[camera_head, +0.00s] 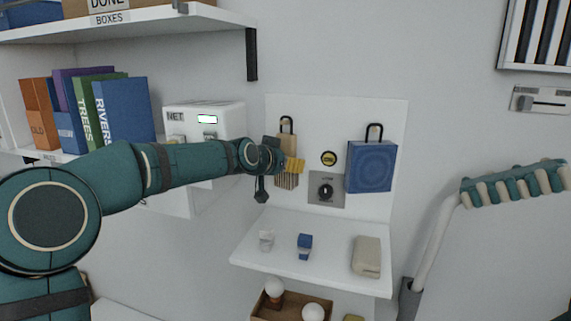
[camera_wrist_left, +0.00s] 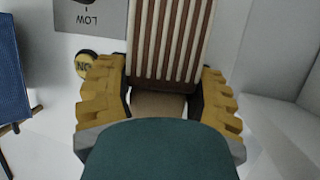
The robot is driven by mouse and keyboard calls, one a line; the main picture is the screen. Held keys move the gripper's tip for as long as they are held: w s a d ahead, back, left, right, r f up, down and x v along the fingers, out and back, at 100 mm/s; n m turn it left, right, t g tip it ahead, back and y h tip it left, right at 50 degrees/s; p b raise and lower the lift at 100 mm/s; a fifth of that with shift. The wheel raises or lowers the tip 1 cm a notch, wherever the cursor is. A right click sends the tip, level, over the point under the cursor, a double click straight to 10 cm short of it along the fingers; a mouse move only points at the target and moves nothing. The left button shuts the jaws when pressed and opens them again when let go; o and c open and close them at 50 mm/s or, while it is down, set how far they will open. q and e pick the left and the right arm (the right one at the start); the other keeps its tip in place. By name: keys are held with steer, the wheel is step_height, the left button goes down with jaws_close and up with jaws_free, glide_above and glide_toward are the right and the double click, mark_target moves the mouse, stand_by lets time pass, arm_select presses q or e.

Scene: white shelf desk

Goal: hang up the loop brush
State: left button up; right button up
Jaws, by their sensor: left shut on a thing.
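The tan loop brush (camera_head: 287,143) has a black loop on top and a brown-and-cream striped lower part. It is upright against the white back panel (camera_head: 327,113), left of the yellow button (camera_head: 328,158). My left gripper (camera_head: 288,165) is shut on it, its yellow fingers across the middle. In the left wrist view the striped part of the loop brush (camera_wrist_left: 170,40) lies between the fingers of my left gripper (camera_wrist_left: 155,105). The gripper hides part of the brush. I cannot tell whether the loop rests on a hook. My right gripper is out of view.
A blue bag-like item (camera_head: 371,167) with a black loop is on the panel's right. The shelf below (camera_head: 320,272) bears a clear cup (camera_head: 266,240), a small blue item (camera_head: 304,246) and a beige item (camera_head: 366,257).

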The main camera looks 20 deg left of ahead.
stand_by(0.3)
arm_select(q)
steer(key=o, duration=1.3)
